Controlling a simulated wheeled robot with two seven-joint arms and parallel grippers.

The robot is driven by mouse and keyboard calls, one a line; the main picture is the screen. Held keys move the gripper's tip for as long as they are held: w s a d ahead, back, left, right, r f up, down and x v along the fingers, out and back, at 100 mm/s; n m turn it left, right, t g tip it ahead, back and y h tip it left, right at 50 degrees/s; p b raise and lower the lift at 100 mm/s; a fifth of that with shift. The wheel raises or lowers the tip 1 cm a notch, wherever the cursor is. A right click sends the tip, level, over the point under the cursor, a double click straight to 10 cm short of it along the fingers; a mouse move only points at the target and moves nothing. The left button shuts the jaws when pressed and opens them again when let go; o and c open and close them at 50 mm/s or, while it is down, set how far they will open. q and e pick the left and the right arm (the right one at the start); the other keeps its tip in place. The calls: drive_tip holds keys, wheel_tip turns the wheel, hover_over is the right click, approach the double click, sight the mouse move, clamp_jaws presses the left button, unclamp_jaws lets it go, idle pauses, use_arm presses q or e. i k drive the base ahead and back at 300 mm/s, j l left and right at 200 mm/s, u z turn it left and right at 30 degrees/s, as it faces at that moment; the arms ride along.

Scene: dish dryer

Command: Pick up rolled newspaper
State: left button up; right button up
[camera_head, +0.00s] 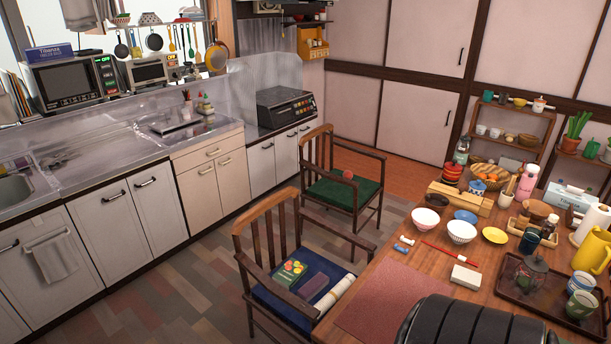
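A pale, whitish roll that looks like the rolled newspaper (334,297) lies on the blue seat (290,312) of the nearer wooden chair. It lies at the right side of the seat, close under the chair's right armrest. A dark purple, box-like item (313,288) lies just left of it. A green box with a colourful picture (289,273) lies further left on the same seat. Neither of my grippers shows in the head view.
The wooden table (400,260) at right is crowded with bowls, a tray (515,291) and a yellow pitcher (593,251). A second chair with a green seat (342,192) stands behind. A black ribbed shape covers the bottom right. Floor (190,290) left of the chairs is clear.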

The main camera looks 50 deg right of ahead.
sight(331, 297)
drive_tip(key=i+j+z, duration=0.1)
drive_tip(key=i+z, duration=0.2)
drive_tip(key=i, duration=0.25)
drive_tip(key=i+j+z, duration=0.2)
drive_tip(key=i+z, duration=0.15)
drive_tip(key=i, duration=0.15)
drive_tip(key=i+j+z, duration=0.3)
drive_tip(key=i, duration=0.2)
